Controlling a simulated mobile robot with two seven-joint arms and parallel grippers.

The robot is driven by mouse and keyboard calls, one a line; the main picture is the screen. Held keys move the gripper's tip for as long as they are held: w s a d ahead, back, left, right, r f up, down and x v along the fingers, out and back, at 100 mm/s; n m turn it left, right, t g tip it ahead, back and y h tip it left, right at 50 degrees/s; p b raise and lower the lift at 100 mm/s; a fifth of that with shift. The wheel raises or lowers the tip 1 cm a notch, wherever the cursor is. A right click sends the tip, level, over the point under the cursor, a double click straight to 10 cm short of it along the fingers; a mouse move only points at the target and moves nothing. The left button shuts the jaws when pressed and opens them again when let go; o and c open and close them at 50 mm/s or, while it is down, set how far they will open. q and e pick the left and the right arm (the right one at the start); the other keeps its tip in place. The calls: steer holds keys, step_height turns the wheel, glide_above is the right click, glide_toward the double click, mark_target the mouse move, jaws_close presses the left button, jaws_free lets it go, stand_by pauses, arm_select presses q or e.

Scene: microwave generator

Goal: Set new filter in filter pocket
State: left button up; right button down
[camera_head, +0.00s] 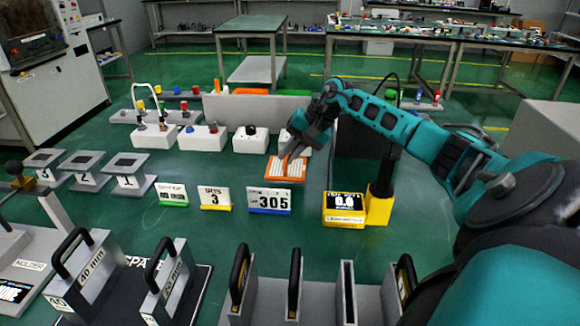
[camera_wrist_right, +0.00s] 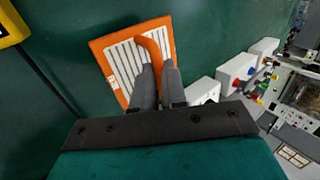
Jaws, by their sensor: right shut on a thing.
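The filter (camera_head: 286,169) is a flat square with an orange frame and white pleats. It lies flat or nearly so behind the blue 305 sign, and I cannot tell whether it touches the table. In the right wrist view the filter (camera_wrist_right: 122,55) has a raised orange handle strip across its middle. My right gripper (camera_head: 290,150) reaches over it from the back right. Its fingers (camera_wrist_right: 158,72) are shut on that handle. I cannot tell which thing is the filter pocket. My left gripper is not in view.
A yellow device (camera_head: 344,208) with a 0.0 display stands right of the filter, with a black post beside it. White boxes with knobs (camera_head: 250,139) stand behind on the left. Grey slotted blocks with black handles (camera_head: 265,298) line the front.

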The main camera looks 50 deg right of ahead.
mark_target(289, 168)
steer(key=shift+f, duration=2.05)
steer(key=shift+f+b, duration=0.25)
steer(key=shift+b, duration=0.15)
steer(key=c, duration=1.2)
jaws_free()
steer(key=shift+r, duration=0.1)
